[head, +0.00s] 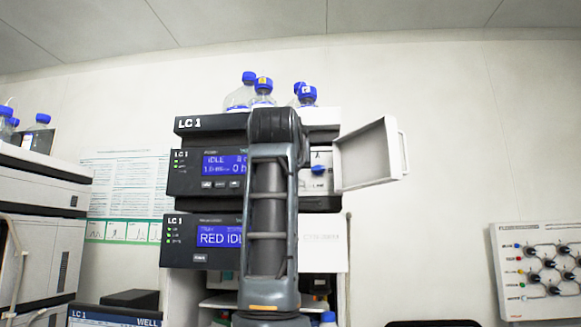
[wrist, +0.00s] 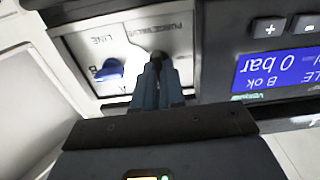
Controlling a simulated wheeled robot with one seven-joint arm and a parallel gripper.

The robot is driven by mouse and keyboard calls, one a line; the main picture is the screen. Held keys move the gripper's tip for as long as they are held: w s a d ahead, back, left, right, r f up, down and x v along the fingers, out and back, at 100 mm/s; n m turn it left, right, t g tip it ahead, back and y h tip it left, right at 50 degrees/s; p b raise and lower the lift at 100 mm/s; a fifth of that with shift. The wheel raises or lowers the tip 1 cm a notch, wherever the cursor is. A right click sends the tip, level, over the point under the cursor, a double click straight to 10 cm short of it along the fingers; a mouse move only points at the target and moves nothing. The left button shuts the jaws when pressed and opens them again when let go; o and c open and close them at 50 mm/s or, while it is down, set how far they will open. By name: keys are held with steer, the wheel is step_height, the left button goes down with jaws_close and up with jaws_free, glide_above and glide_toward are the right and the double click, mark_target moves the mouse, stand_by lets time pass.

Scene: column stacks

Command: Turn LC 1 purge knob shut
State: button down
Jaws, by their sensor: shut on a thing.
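The LC 1 stack (head: 213,123) stands in the middle of the head view, with its pump module's small door (head: 368,157) swung open to the right. Behind it is a pale panel with a blue knob (head: 318,170) marked LINE. In the wrist view, upside down, the blue knob (wrist: 110,70) sits left of my gripper (wrist: 158,66), apart from it. My gripper is shut on the dark purge knob (wrist: 158,55) under the purge lettering. The fingers hide most of that knob, so its angle cannot be read. My arm hides the gripper in the head view.
The pump display (wrist: 277,70) reads 0 bar, right of my gripper. Blue-capped bottles (head: 262,92) stand on top of the stack. Another instrument stack (head: 40,215) is at the left, and a wall panel with knobs (head: 540,268) at the right.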

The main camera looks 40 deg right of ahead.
stand_by(0.4)
steer(key=c, duration=1.2)
jaws_free()
steer(key=shift+a, duration=0.1)
steer(key=b+v, duration=0.2)
steer(key=v, duration=0.5)
steer(key=shift+s+a, duration=0.25)
